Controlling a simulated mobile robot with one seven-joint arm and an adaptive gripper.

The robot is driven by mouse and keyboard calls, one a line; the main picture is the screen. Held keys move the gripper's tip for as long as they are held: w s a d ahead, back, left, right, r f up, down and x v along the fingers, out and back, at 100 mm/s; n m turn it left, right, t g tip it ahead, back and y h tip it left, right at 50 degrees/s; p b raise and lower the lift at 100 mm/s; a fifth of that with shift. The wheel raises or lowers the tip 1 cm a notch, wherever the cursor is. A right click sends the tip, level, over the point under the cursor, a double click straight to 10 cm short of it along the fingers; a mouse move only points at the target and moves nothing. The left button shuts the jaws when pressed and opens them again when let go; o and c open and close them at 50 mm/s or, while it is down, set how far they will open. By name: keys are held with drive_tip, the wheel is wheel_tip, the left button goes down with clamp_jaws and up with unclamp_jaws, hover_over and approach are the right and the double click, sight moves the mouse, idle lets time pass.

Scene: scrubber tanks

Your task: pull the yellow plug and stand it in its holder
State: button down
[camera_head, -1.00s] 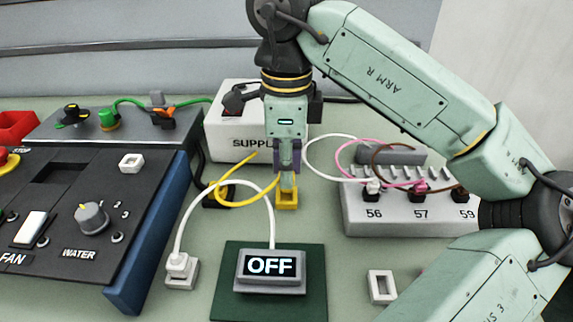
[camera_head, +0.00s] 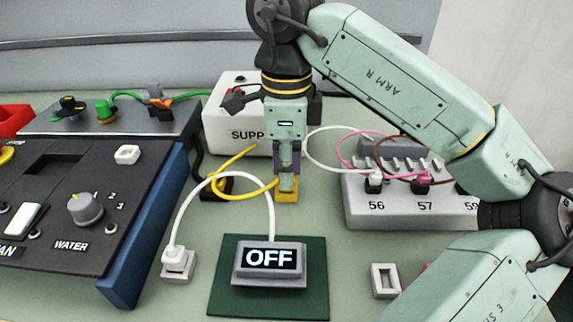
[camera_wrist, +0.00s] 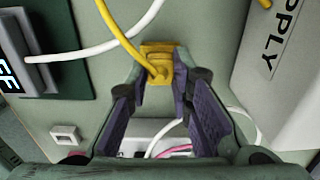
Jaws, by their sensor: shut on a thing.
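My gripper (camera_head: 287,174) points straight down between the supply box and the OFF display, shut on the yellow plug (camera_head: 287,184). The plug is upright, with its lower part at the yellow holder (camera_head: 286,197) on the table. Whether it is fully seated is hard to tell. In the wrist view the yellow plug (camera_wrist: 160,70) sits between the tips of my gripper (camera_wrist: 162,78), and the yellow holder (camera_wrist: 157,48) shows just beyond. A yellow cable (camera_head: 232,197) loops left from the plug.
The supply box (camera_head: 226,118) stands behind. A socket strip (camera_head: 400,213) with white, pink and brown cables is at right. An OFF display (camera_head: 270,262) is in front, with a white plug (camera_head: 174,256) left and an empty white holder (camera_head: 386,281) right. A dark control panel (camera_head: 60,215) fills the left.

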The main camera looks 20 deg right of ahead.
drive_tip(key=c, duration=1.3)
unclamp_jaws()
drive_tip(key=shift+c, duration=0.2)
drive_tip(key=shift+o, duration=0.2)
drive_tip(key=o, duration=0.4)
drive_tip(key=shift+o, duration=0.2)
wheel_tip(320, 180, up, 8)
drive_tip(key=p, duration=0.6)
drive_tip(key=shift+r+p, duration=0.25)
drive_tip(key=shift+p, duration=0.05)
